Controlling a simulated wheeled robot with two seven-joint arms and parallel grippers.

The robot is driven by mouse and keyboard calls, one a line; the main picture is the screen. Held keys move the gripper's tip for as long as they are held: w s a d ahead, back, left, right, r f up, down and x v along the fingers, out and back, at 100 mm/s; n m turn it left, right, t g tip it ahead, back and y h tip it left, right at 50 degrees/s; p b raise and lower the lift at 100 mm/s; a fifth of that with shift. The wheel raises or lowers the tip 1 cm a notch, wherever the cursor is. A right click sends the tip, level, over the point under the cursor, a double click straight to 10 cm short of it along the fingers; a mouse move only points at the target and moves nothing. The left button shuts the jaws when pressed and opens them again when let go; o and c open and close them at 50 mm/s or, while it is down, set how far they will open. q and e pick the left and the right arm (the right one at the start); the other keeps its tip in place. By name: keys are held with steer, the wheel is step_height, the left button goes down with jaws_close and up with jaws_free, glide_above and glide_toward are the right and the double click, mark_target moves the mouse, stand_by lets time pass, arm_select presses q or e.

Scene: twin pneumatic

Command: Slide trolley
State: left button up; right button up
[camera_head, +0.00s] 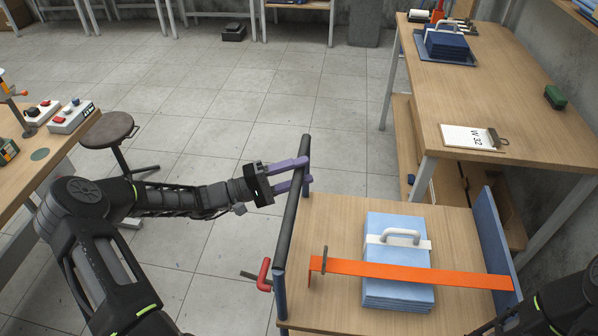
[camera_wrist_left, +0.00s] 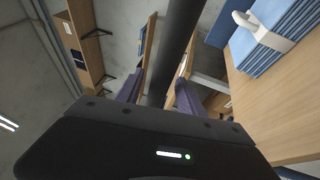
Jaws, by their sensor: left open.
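The trolley has a wooden deck (camera_head: 340,220), a blue end panel (camera_head: 495,240) at right and a dark push bar (camera_head: 291,222) along its left side. On the deck lies a stack of light blue folded cloths (camera_head: 395,295) with a white handled band, under an orange strap (camera_head: 440,275). My left gripper (camera_head: 308,171) is open at the far part of the push bar. In the left wrist view the bar (camera_wrist_left: 180,45) runs between the two purple fingers; contact cannot be told. My right arm shows at the bottom right corner; its gripper is out of view.
A red-handled lever (camera_head: 264,274) sticks out left of the bar. A wooden table (camera_head: 500,90) with a clipboard (camera_head: 472,137) stands behind the trolley at right. A stool (camera_head: 108,130) and workbench are at left. Open tiled floor lies beyond the bar.

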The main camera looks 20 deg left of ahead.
arm_select(q)
steer(key=b+v, duration=0.1)
steer(key=v, duration=0.6)
steer(key=shift+s+a+b, duration=0.3)
steer(key=shift+b, duration=0.1)
steer(key=shift+f, duration=0.15)
